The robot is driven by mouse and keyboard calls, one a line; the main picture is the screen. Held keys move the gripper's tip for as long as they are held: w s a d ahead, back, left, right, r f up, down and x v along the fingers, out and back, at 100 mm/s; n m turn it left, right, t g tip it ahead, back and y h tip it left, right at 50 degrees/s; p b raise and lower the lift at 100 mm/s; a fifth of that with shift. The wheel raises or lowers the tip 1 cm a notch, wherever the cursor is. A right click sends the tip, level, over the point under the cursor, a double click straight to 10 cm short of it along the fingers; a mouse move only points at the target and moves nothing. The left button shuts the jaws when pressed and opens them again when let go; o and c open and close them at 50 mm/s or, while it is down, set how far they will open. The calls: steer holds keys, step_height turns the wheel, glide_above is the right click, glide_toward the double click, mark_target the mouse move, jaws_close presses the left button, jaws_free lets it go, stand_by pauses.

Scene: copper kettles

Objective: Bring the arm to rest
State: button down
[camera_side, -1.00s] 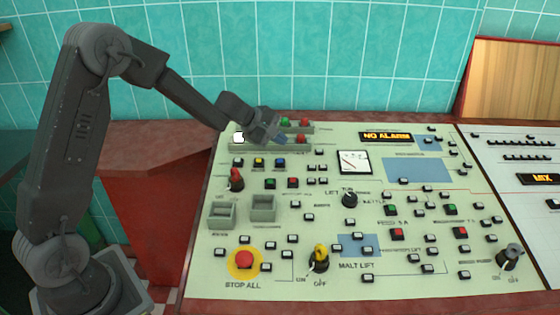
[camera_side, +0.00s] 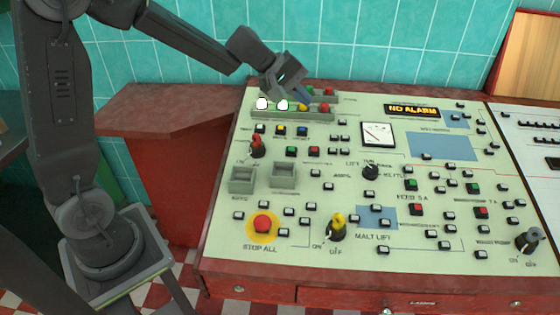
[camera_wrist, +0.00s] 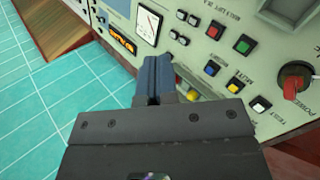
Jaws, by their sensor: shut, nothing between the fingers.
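My gripper (camera_side: 304,98) is over the back left of the pale green control panel (camera_side: 310,262), by the rows of lamps. Its bluish fingers are shut with nothing between them. In the wrist view the closed fingers (camera_wrist: 157,76) point at the panel face; whether the tips touch it cannot be told. Two white lamps (camera_side: 262,103) (camera_side: 283,104) glow beside the gripper, left of a yellow lamp (camera_side: 301,107) and a red one (camera_side: 324,107). Part of the lamp row behind is hidden by the gripper.
A red selector knob (camera_side: 257,147), a yellow knob (camera_side: 337,228) and the red STOP ALL button (camera_side: 262,223) stand up from the panel. The display (camera_side: 411,109) reads NO ALARM. A teal tiled wall (camera_side: 400,45) rises behind. The reddish counter (camera_side: 165,105) at left is clear.

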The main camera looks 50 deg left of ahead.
steer(key=s+d+r+m+g+y, duration=0.1)
steer(key=s+d+r+m, duration=0.25)
steer(key=s, duration=0.45)
steer(key=s+d+r+m+g+y, duration=0.15)
steer(key=s+m, duration=0.25)
steer(key=s, duration=0.4)
steer(key=s+a+f+m+y, duration=0.1)
steer(key=s+m, duration=0.4)
steer(key=s, duration=0.6)
steer(key=shift+s+a+f+t+y, duration=0.4)
steer(key=shift+a+y, duration=0.3)
steer(key=shift+y, duration=0.35)
steer(key=shift+w+r, duration=0.1)
steer(key=shift+w, duration=0.05)
